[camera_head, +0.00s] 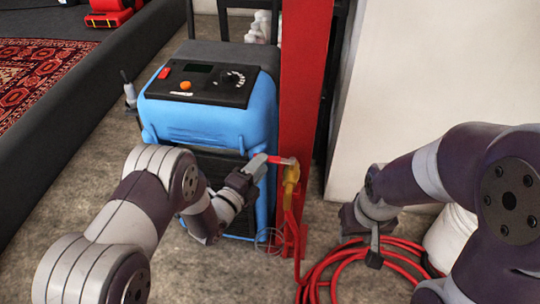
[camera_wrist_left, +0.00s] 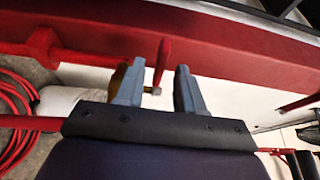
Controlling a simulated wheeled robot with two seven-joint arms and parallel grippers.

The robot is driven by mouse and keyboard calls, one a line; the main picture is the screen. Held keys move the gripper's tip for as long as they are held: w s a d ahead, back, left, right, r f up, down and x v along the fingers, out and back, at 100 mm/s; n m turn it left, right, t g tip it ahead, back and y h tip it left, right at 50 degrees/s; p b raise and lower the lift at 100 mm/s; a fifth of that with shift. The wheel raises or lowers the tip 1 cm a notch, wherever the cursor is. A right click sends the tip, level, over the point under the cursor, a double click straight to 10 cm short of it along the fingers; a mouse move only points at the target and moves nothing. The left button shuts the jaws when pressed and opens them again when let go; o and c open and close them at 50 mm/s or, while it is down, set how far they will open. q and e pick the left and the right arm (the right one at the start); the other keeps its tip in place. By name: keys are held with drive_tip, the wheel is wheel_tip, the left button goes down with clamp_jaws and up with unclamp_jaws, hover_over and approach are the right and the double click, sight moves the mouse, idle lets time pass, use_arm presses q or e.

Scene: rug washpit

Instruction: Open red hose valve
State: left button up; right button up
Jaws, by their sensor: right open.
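The hose valve has a yellow brass body (camera_head: 291,176) on the red post and a short red handle (camera_head: 280,160) pointing left. My left gripper (camera_head: 262,164) is beside the handle, its fingers close to the handle's end. In the left wrist view, the handle (camera_wrist_left: 162,62) shows between the two spread grey fingers (camera_wrist_left: 157,85), with gaps on both sides. The brass body is mostly hidden behind one finger there. My right gripper (camera_head: 374,250) is open and hangs above the coiled hose, away from the valve.
A red post (camera_head: 304,80) stands behind the valve. A blue machine (camera_head: 210,118) stands left of it. Red hose (camera_head: 345,258) runs down from the valve and lies coiled on the floor. A white panel (camera_head: 425,80) stands at right. A patterned rug (camera_head: 35,72) lies at far left.

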sight(274, 158)
use_arm(q)
drive_tip(key=x, duration=0.5)
drive_tip(key=shift+w+d+b, duration=0.1)
drive_tip(key=shift+w+b, duration=0.05)
drive_tip(key=shift+b, duration=0.15)
clamp_jaws()
drive_tip(key=shift+d, duration=0.1)
